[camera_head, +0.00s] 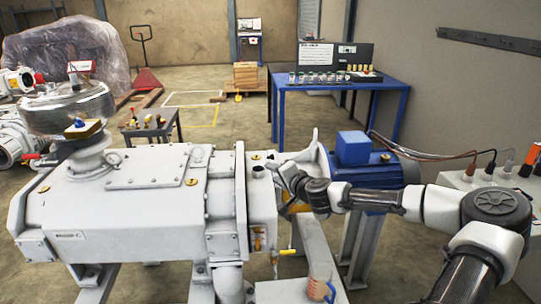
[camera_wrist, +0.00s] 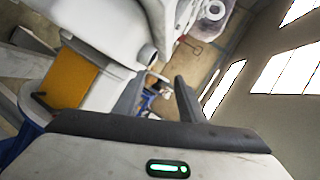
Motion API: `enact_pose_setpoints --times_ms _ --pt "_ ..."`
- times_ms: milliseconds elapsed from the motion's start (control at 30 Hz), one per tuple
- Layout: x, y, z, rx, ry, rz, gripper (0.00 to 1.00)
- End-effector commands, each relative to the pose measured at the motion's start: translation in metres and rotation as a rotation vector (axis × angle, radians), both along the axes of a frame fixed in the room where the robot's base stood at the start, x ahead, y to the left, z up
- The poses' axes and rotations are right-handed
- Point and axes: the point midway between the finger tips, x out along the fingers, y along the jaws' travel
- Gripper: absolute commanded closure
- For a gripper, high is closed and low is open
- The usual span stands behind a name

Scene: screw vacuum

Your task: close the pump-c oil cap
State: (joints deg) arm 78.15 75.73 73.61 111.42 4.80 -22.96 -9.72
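A large pale grey pump (camera_head: 130,200) fills the front left of the head view; I cannot read which pump it is. A short upright neck with a dark top (camera_head: 260,172) stands on its right end block. I cannot tell whether a cap sits on it. A pale neck with a round grey end (camera_wrist: 146,55) shows in the wrist view. My gripper (camera_head: 283,172) is just right of the upright neck, partly hidden by the wrist.
A blue motor (camera_head: 375,180) lies behind my forearm. A jug with amber liquid (camera_head: 320,285) stands at the front. A yellow-handled valve (camera_head: 287,252) sticks out below the end block. A blue bench with jars (camera_head: 340,84) stands at the back.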

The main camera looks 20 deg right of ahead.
Motion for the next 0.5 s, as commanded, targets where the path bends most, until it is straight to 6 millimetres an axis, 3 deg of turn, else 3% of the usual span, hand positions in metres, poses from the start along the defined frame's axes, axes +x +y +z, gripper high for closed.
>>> enact_pose_setpoints --times_ms 33,167,367,500 --pt "0.000 -0.020 0.006 0.051 -0.023 -0.055 0.63" --pt "0.000 -0.045 0.016 0.110 -0.054 -0.127 0.63" --pt "0.020 -0.047 0.012 0.117 -0.057 -0.134 0.63" --pt "0.048 -0.046 0.004 0.117 -0.057 -0.132 0.63"
